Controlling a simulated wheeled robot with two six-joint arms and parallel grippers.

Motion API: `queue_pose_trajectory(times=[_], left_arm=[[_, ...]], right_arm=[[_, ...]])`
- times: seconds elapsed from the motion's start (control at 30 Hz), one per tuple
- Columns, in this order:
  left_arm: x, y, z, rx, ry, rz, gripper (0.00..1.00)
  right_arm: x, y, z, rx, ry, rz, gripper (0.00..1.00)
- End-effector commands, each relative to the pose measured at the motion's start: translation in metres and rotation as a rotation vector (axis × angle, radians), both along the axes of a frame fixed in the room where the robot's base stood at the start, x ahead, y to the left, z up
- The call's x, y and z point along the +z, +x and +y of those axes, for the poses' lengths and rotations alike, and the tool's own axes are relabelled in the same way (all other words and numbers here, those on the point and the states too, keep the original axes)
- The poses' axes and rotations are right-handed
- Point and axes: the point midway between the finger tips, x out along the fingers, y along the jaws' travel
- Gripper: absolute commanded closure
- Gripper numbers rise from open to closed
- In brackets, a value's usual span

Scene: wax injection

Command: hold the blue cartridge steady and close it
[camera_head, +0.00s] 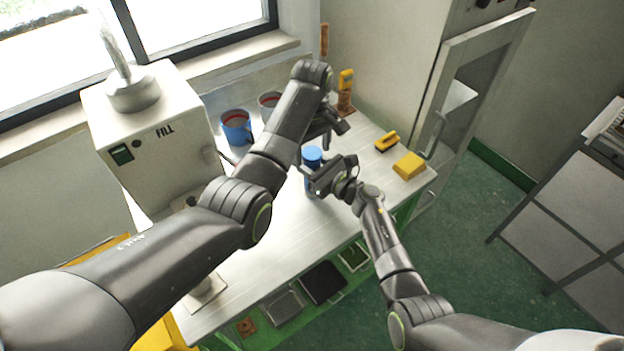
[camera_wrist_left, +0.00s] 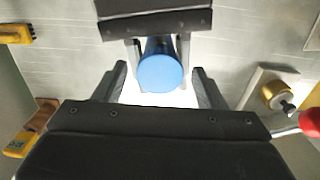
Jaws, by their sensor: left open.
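The blue cartridge (camera_head: 312,155) stands upright above the metal bench, and its round blue top (camera_wrist_left: 161,73) faces my left wrist camera. My right gripper (camera_head: 313,181) reaches it from the right at body height. In the left wrist view the right gripper's fingers (camera_wrist_left: 160,52) lie on both sides of the cartridge and appear shut on it. My left gripper (camera_head: 316,139) is above the cartridge. Its fingers (camera_wrist_left: 160,86) are spread apart on either side of the blue top, with a gap on each side. The cartridge's lower body is partly hidden by the right gripper.
A white FILL machine (camera_head: 152,135) stands on the left of the bench. A yellow block (camera_head: 409,165) and a yellow-handled tool (camera_head: 387,141) lie at the right. The bench front is clear.

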Motion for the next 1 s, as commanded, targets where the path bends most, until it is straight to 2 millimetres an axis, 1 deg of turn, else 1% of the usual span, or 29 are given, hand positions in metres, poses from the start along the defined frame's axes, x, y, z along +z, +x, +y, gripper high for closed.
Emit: queue_pose_trajectory(times=[0.07,0.4,0.53,0.63,1.0], left_arm=[[0.0002,0.0000,-0.0001,0.000,0.000,0.000,0.37],[0.0005,0.0001,-0.0001,0.000,0.000,0.000,0.81],[0.0005,0.0000,0.0000,-0.020,0.000,0.000,0.82],[0.0005,0.0000,0.0000,-0.106,0.000,0.000,0.82],[0.0002,0.0003,0.0003,-0.674,0.000,0.001,0.82]], right_arm=[[-0.0001,0.0000,0.0000,0.000,0.000,0.000,1.00],[-0.0002,0.0000,0.0000,0.000,0.000,0.000,1.00],[-0.0001,0.0000,0.0000,0.000,0.000,0.000,1.00],[-0.0002,0.0000,0.0000,0.000,0.000,0.000,1.00],[-0.0002,0.0000,-0.0001,0.000,0.000,0.000,1.00]])
